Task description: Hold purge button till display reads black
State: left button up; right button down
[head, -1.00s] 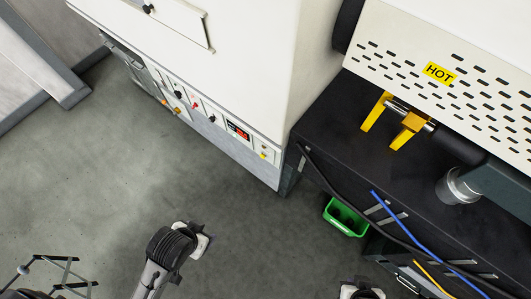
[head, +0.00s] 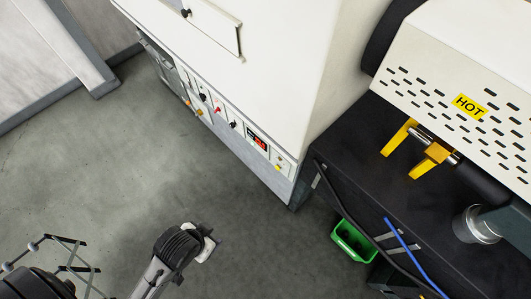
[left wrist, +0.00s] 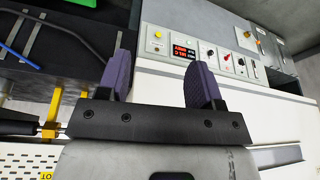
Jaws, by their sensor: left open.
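The control panel (head: 225,118) runs along the lower edge of a white cabinet. Its display (head: 258,142) shows red digits; it also shows lit red in the left wrist view (left wrist: 184,50). A yellow round button (head: 278,167) sits at the panel's end beside the display and shows in the left wrist view (left wrist: 157,34). Labels are too small to read, so I cannot confirm which button is purge. My left gripper (left wrist: 159,58) is open and empty, its two purple fingers pointing towards the panel, apparently apart from it. My right gripper is out of view.
A black bench (head: 345,150) stands right of the cabinet, with a perforated guard marked HOT (head: 469,106) and yellow brackets (head: 432,160). A green bin (head: 353,241) and cables hang at its front. The grey floor (head: 120,170) before the panel looks clear.

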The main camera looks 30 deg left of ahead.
pick_arm(q)
jog(key=c, duration=0.7)
jog(key=shift+a, duration=0.15)
grip_shut()
dwell(0.6)
